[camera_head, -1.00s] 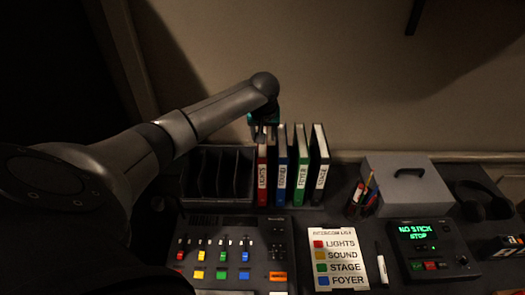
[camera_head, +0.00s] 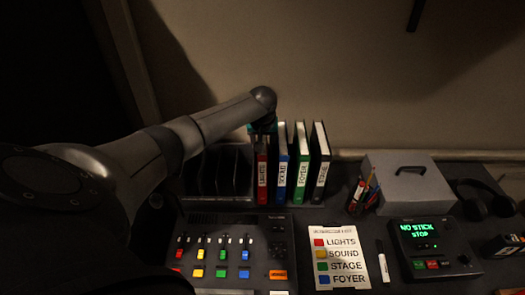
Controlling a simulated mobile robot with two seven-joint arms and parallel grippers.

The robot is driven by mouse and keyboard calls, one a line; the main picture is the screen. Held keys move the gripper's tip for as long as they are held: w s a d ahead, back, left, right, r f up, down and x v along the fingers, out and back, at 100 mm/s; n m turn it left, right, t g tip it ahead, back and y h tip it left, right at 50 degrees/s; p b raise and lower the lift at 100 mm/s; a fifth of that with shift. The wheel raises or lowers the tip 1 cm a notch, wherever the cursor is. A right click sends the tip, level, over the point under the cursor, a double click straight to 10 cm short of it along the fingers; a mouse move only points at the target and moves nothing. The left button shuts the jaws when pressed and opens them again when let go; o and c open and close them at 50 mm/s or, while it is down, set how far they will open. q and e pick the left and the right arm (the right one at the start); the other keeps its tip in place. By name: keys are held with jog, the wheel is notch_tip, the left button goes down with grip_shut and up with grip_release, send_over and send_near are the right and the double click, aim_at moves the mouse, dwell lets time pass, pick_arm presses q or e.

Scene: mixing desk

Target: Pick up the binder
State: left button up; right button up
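Several binders stand upright in a row at the back of the desk. The red binder (camera_head: 262,178) is labelled LIGHTS, the blue binder (camera_head: 282,172) SOUND, the green binder (camera_head: 302,172) FOYER and the black binder (camera_head: 321,172) STAGE. My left arm reaches in from the left, and its gripper (camera_head: 263,140) points down at the top of the red LIGHTS binder. The fingertips are dark and small here, so I cannot tell whether they are open or shut, or touching the binder. My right gripper is not in view.
An empty dark divided rack (camera_head: 218,175) stands left of the binders. In front are a mixing desk (camera_head: 238,250), an intercom list (camera_head: 340,258), a marker (camera_head: 383,265) and a lit display unit (camera_head: 432,248). A pen holder (camera_head: 363,197) and grey box (camera_head: 411,185) stand at right.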

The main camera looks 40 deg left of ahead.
pick_arm(q)
jog(key=shift+f, duration=0.25)
jog(key=shift+c, duration=0.4)
grip_shut()
jog(key=shift+r, duration=0.1)
dwell(1.0)
